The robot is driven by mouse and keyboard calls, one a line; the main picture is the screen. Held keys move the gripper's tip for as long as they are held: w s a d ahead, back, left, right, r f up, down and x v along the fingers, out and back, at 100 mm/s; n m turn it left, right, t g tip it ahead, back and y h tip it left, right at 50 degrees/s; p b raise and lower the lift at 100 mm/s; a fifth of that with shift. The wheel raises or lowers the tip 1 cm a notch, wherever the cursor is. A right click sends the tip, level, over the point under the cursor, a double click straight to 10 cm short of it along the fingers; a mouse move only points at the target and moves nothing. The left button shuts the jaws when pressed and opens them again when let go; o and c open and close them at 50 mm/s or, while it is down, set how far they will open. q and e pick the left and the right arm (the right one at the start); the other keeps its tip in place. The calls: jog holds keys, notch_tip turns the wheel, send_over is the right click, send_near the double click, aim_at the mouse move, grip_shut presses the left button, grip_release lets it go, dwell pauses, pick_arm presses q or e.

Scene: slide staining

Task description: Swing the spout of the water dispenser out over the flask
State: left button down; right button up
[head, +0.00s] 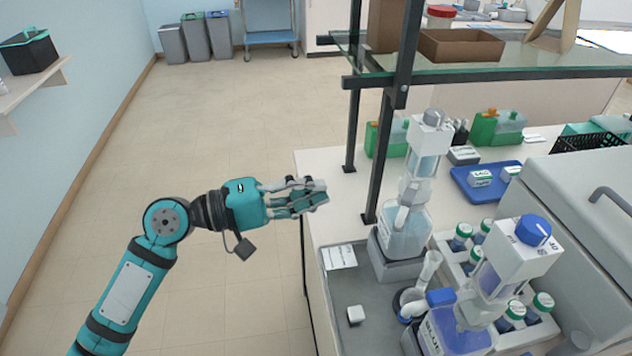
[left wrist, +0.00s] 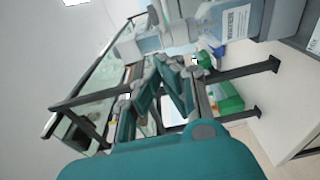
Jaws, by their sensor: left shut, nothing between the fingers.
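A clear dispenser with a grey top (head: 430,135) and a clear bottle base (head: 405,235) stands on a grey block on the bench. A second dispenser with a blue cap (head: 533,231) stands nearer, on a bottle labelled "BLUE". A small clear vessel (head: 429,266) stands between them; I cannot tell for certain whether it is the flask. The spout's direction is unclear. My left gripper (head: 316,194) is shut and empty, left of the clear dispenser and apart from it. Its fingers (left wrist: 163,68) show in the left wrist view, with a labelled bottle (left wrist: 236,22) beyond. My right gripper is out of view.
A black shelf post (head: 385,150) rises close behind the clear dispenser, carrying a glass shelf (head: 470,68). Several green-capped bottles (head: 461,237) stand in a white rack on the right. A small white block (head: 355,314) lies on the grey tray (head: 338,285). The floor left of the bench is clear.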

aim_at(408, 201)
pick_arm(q)
jog(key=d+p, duration=0.5)
jog(key=d, duration=0.6)
jog(key=shift+w, duration=0.35)
jog(key=shift+s+d, duration=0.3)
jog(key=shift+s, duration=0.1)
jog(key=shift+s+d+p, duration=0.4)
jog(key=shift+s+d, duration=0.35)
jog(key=shift+d, duration=0.3)
jog(key=shift+s+d+p, duration=0.35)
jog(key=shift+s+d, duration=0.35)
jog(key=shift+d, duration=0.35)
